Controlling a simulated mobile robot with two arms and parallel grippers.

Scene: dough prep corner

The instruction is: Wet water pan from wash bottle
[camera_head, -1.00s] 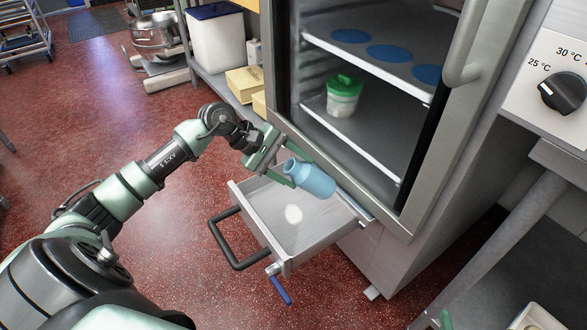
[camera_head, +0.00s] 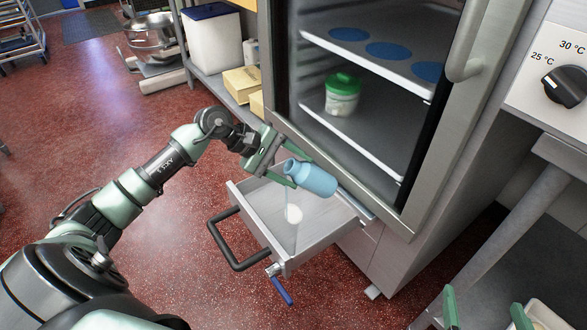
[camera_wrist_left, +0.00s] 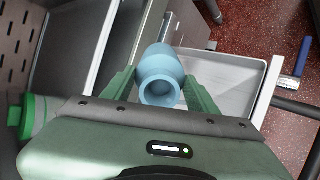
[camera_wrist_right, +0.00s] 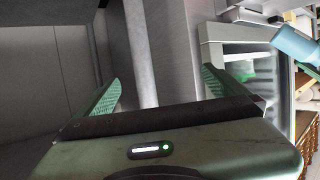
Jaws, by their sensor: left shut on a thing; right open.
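The light-blue wash bottle (camera_head: 312,179) is tilted, its open mouth toward the left, above the metal water pan (camera_head: 250,231), which sticks out like a drawer below the cabinet. My left gripper (camera_head: 280,172) is shut on the bottle. The bottle (camera_wrist_left: 160,78) also shows between the green fingers in the left wrist view. A white round patch (camera_head: 293,214) lies in the pan, and a faint pale streak runs down near it. My right gripper (camera_head: 484,312) is open and empty at the bottom right, away from the pan; its spread fingers (camera_wrist_right: 172,88) show in the right wrist view.
The glass-fronted cabinet (camera_head: 408,190) stands over the pan, with a green-lidded jar (camera_head: 342,96) inside. The pan has a black handle (camera_head: 229,249) and a blue-levered tap (camera_head: 282,290). A grey table leg (camera_head: 470,255) stands right.

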